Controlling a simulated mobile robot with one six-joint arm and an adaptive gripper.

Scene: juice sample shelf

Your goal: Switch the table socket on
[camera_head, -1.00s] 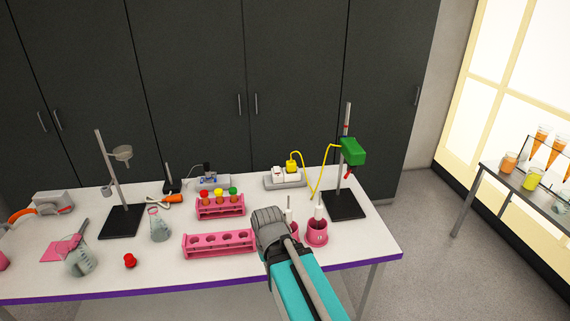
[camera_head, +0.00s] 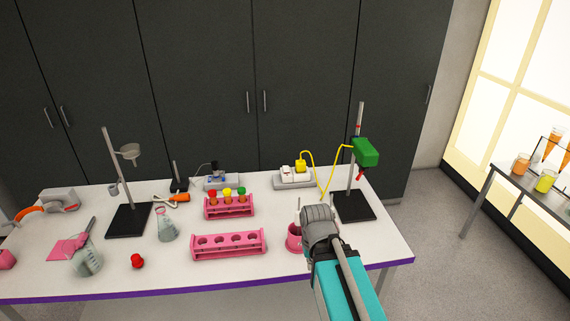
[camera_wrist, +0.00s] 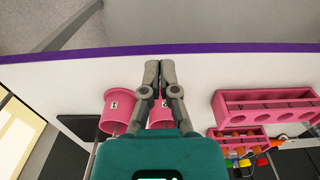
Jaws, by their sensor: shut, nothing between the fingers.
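A white socket block (camera_head: 294,180) with a yellow plug (camera_head: 300,165) in it sits at the back of the table, right of centre. A second, grey socket block (camera_head: 222,183) with a blue part on it sits farther left. The state of their switches is too small to tell. My gripper (camera_head: 318,212) is above the front right of the table, in front of the white block and apart from it. In the wrist view my gripper (camera_wrist: 160,70) has its fingers together and empty. Neither block is clear in that view.
Pink holders (camera_head: 294,238) stand beside and beneath my gripper, also in the wrist view (camera_wrist: 122,106). Pink racks (camera_head: 228,245) are to the left. Bare tabletop (camera_head: 275,210) lies before the white block.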

